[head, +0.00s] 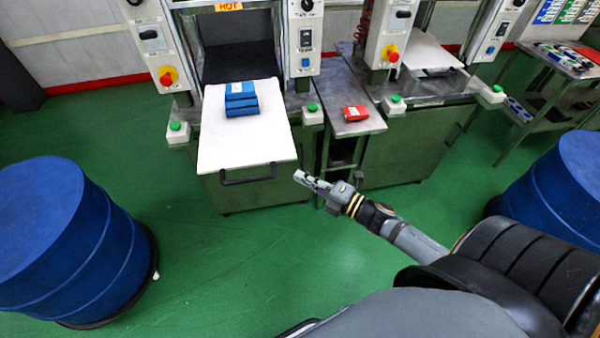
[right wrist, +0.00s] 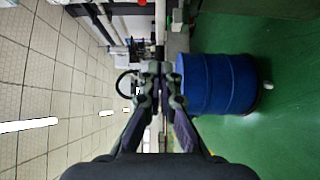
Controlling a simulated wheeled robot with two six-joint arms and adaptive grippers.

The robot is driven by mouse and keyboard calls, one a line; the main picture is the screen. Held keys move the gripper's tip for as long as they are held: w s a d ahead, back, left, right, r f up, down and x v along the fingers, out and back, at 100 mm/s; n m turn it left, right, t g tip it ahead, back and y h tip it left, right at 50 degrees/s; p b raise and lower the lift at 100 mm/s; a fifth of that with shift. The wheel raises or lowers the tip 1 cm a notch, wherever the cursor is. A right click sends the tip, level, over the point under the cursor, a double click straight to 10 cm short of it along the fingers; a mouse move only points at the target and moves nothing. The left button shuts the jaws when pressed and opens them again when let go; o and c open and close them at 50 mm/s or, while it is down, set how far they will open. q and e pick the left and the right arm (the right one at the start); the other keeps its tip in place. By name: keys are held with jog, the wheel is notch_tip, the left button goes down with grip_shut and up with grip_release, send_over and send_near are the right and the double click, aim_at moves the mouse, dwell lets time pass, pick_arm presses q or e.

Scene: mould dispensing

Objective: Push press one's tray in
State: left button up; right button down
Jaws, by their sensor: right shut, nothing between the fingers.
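Press one's tray (head: 245,145) is a white plate with a black handle (head: 248,175) on its front edge. It sticks out from the left press (head: 238,45), with a stack of blue blocks (head: 241,98) on it. My right gripper (head: 297,175) is shut and empty, just right of the handle in the head view and apart from the tray as far as I can tell. In the right wrist view my right gripper (right wrist: 160,68) shows with its fingers together. My left gripper is not in view.
A second press (head: 425,60) stands to the right, with a side table (head: 345,120) bearing a red block (head: 355,113) between the presses. Blue drums stand at left (head: 70,240) and right (head: 565,185). Green floor (head: 220,260) in front of the tray is clear.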

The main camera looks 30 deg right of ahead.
aim_at(288, 160)
jog(key=w, duration=0.3)
jog(key=shift+w+d+r, duration=0.15)
jog(key=shift+w+d, duration=0.1)
jog(key=shift+d, duration=0.1)
jog(key=shift+w+d, duration=0.1)
jog(key=shift+w, duration=0.25)
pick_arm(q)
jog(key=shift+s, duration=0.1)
